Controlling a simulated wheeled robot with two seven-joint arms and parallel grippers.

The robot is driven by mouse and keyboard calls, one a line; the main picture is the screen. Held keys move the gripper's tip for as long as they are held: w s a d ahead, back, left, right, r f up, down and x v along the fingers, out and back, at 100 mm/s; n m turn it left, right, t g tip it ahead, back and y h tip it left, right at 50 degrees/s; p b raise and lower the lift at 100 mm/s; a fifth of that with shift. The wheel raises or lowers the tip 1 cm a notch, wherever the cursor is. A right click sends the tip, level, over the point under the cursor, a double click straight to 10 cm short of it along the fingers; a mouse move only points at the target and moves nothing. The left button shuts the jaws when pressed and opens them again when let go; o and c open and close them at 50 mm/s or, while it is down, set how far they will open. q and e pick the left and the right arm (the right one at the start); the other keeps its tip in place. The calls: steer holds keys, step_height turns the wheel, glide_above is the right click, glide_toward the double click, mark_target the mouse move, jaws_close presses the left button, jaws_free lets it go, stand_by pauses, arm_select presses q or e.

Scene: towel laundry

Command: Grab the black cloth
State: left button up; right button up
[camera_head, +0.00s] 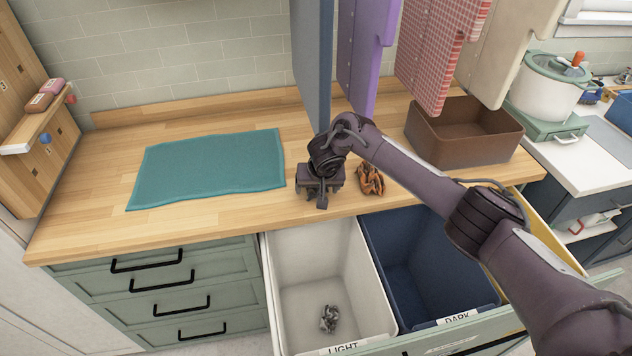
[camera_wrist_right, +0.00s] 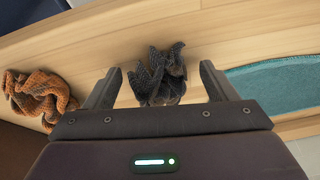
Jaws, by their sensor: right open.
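The black cloth (camera_wrist_right: 160,78) is a crumpled dark grey-black bundle on the wooden counter, seen in the right wrist view. My right gripper (camera_head: 321,192) is over the counter's front part, pointing down. In the wrist view the right gripper (camera_wrist_right: 160,85) has its fingers apart, one on each side of the cloth. I cannot tell if they touch it. In the head view the cloth is hidden by the gripper. My left gripper is not in view.
An orange-brown cloth (camera_head: 371,179) lies just right of the gripper. A teal towel (camera_head: 210,167) lies flat to the left. Below are a light bin (camera_head: 300,290) with a grey crumpled cloth (camera_head: 329,318) and an empty dark bin (camera_head: 425,265). Towels (camera_head: 365,55) hang behind; a brown box (camera_head: 465,150) stands right.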

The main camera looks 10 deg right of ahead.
steer(key=c, duration=1.1)
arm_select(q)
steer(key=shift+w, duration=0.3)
arm_select(e)
steer(key=shift+r, duration=0.1)
